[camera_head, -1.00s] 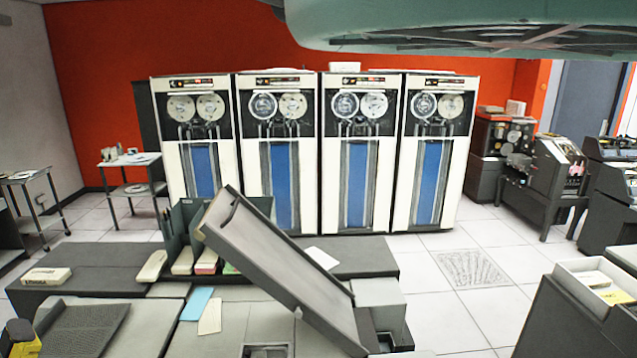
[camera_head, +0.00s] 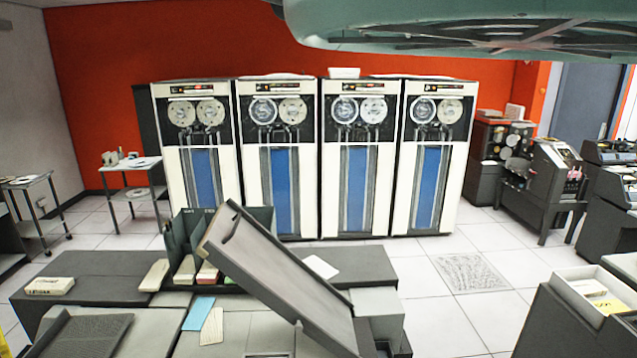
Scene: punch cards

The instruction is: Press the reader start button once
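A grey machine that looks like the card reader (camera_head: 205,335) stands at the bottom centre of the head view. A long sloped tray (camera_head: 285,285) rises from its right side toward the upper left. A dark ribbed panel (camera_head: 90,335) lies at its left. I cannot make out a start button; the front of the machine is cut off by the lower edge. My gripper is not in view.
A dark open rack (camera_head: 190,230) stands behind the tray. A blue card (camera_head: 198,313) and a cream card (camera_head: 212,327) lie on the machine. A card box (camera_head: 49,286) sits at left, and a white tray (camera_head: 570,287) at right. Tiled floor (camera_head: 440,310) is clear between.

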